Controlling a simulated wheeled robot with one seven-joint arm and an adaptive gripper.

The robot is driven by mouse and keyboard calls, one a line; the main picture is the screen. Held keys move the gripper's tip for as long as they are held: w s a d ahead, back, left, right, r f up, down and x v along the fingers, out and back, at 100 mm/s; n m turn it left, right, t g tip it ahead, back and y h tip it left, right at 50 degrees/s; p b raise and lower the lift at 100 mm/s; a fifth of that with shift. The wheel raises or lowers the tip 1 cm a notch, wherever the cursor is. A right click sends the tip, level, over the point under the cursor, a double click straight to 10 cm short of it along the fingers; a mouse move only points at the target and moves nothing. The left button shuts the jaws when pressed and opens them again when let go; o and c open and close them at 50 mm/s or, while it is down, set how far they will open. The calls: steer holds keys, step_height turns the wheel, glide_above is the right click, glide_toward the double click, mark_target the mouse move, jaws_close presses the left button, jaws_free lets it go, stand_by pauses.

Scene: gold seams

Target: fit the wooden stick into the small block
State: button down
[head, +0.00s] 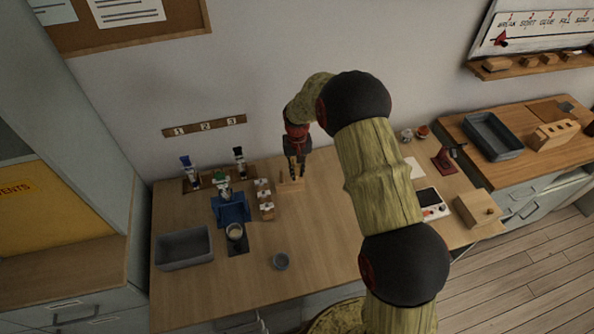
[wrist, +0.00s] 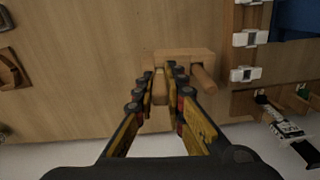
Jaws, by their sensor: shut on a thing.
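The small block (wrist: 188,55) is pale wood and lies on the table under my gripper in the wrist view. It also shows in the head view (head: 291,184), close to the wall. A round wooden peg (wrist: 203,78) stands up at the block's right side. My gripper (wrist: 161,72) points down over the block's left part. Its fingers are closed on a light wooden piece, which looks like the wooden stick (wrist: 160,88). The fingers hide much of it, so I cannot tell whether its lower end is in the block or just above it. My gripper also shows in the head view (head: 293,174).
A grey tray (head: 183,248) and a small cup (head: 281,261) are nearer. The table right of the cup is clear.

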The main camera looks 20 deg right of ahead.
stand_by(0.3)
steer(key=c, duration=1.9)
jaws_free()
steer(key=shift+o, duration=0.7)
steer(key=shift+r, duration=0.1)
steer(key=shift+r+p, duration=1.45)
steer(key=shift+r, duration=0.95)
step_height(320, 180, up, 12)
steer(key=shift+w, duration=0.1)
